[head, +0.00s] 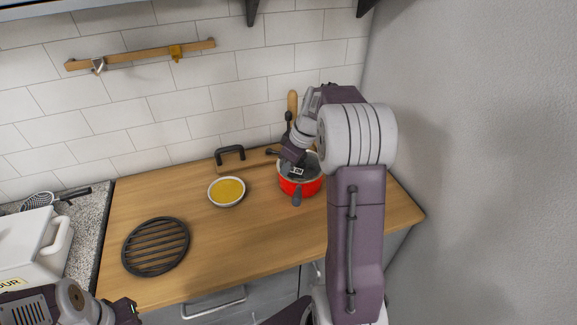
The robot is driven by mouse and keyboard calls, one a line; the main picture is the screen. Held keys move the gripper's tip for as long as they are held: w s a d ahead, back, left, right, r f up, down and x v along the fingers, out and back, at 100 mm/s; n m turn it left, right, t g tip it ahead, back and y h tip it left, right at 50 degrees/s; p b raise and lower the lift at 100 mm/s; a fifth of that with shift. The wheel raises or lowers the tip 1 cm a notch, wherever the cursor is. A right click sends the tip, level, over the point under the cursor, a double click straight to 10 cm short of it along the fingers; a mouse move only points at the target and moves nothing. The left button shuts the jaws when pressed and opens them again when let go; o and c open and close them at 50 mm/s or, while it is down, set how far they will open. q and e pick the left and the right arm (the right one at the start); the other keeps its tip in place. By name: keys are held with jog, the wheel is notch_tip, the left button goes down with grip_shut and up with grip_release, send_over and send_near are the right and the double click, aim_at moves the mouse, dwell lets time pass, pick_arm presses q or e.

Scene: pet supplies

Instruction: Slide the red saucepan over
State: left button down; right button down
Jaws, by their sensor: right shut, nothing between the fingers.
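The red saucepan (308,188) stands on the wooden counter, right of the middle, with its dark handle pointing towards me. My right gripper (295,164) points down at the saucepan's rear left rim, shut with nothing held. It overlaps the rim in this view, and I cannot tell if it touches the pan. My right arm hides part of the pan's right side. My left gripper (126,310) is low at the left front edge of the counter, and its fingers are too unclear to tell open from shut.
A white-rimmed bowl of yellow contents (227,191) stands left of the saucepan. A black round trivet (156,246) lies at the front left of the wooden counter (240,245). A white lidded container (28,243) is at far left. The counter front middle is clear.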

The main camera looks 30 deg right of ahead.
aim_at(292, 182)
jog(key=x, duration=0.6)
jog(key=s, duration=0.1)
jog(key=s+d, duration=0.1)
jog(key=s, duration=0.1)
jog(key=shift+s+d+r+p, duration=0.25)
jog(key=shift+s+d+p, duration=0.05)
jog(key=shift+d+p, duration=0.1)
jog(key=shift+w, duration=0.1)
